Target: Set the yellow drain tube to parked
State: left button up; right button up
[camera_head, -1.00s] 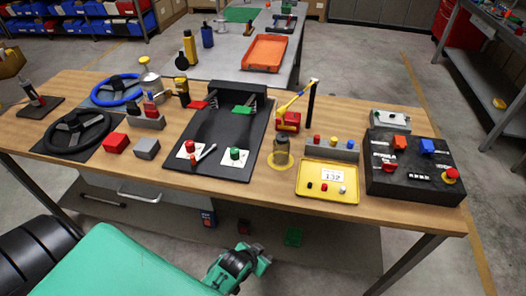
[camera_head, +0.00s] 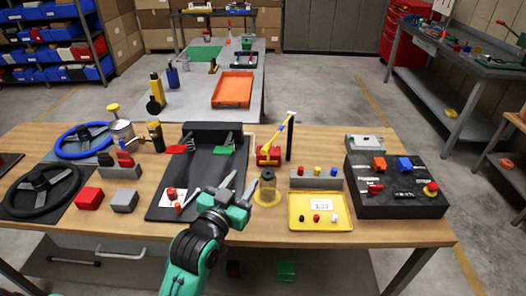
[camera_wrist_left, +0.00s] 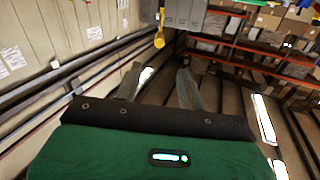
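The yellow drain tube (camera_head: 279,133) slants up to the right from a red block (camera_head: 269,156) on the wooden bench. Its upper end is beside the top of a black upright post (camera_head: 290,136). Whether it touches the post, I cannot tell. My left gripper (camera_head: 240,184) is open and empty, over the front right of the black board, in front and to the left of the tube. The left wrist view shows its two fingers (camera_wrist_left: 158,86) apart with nothing between them. A small yellow item (camera_wrist_left: 159,40) shows beyond them; I cannot tell what it is. My right gripper is not in view.
A dark jar on a yellow ring (camera_head: 267,190) stands just right of my left gripper. A yellow tray (camera_head: 300,222), a grey block with coloured knobs (camera_head: 305,183) and a black control panel (camera_head: 400,202) are to the right. Steering wheels (camera_head: 42,190) lie left.

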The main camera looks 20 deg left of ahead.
aim_at(263, 153)
pick_arm(q)
jog(key=w+p, duration=0.1)
jog(key=w, duration=0.3)
jog(key=w+d+p, duration=0.1)
jog(key=w, duration=0.7)
jog(key=shift+w+d+p, duration=0.2)
jog(key=shift+w+p, duration=0.1)
jog(key=shift+p, duration=0.1)
jog(key=shift+w, duration=0.35)
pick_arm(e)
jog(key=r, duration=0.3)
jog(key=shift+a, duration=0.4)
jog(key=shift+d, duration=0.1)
pick_arm(q)
grip_shut()
